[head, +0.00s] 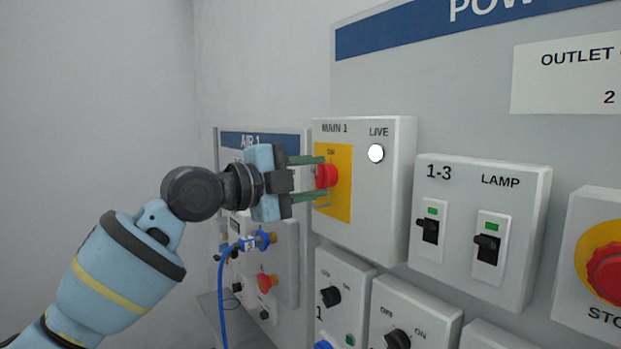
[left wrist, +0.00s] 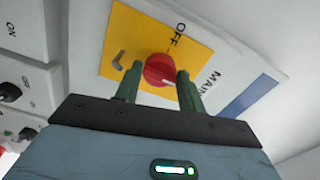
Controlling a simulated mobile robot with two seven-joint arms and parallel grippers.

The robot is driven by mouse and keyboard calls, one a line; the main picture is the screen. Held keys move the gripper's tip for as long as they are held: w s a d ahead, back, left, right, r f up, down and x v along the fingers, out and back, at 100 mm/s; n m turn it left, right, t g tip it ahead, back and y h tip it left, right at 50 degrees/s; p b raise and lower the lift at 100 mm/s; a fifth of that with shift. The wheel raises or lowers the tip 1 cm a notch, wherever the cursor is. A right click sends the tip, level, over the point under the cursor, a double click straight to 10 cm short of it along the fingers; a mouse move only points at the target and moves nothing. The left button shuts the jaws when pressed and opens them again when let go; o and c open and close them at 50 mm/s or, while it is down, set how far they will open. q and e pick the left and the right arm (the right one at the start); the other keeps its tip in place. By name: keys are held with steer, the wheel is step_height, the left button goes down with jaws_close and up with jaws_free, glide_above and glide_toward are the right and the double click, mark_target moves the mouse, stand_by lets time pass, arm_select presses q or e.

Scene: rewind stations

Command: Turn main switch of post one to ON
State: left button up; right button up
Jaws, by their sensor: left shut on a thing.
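The main switch of post one is a red knob (head: 326,176) on a yellow plate (head: 341,205) on the box marked MAIN 1 (head: 378,190). My left gripper (head: 318,177) is shut on the red knob, one finger on each side. In the left wrist view, the red knob (left wrist: 160,70) sits between the green fingers of my left gripper (left wrist: 158,78). A white mark on the knob points right, toward the MAIN lettering side. The LIVE lamp (head: 376,153) looks white. My right gripper is not in view.
The box marked 1-3 and LAMP (head: 480,230) with two black switches stands to the right. A red stop button (head: 606,270) is at the far right. Boxes with black knobs (head: 397,338) are below. The AIR 1 panel (head: 285,258) with a blue hose (head: 222,300) is behind my left arm.

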arm_select(q)
steer(key=o, duration=0.9)
steer(key=shift+f, duration=0.15)
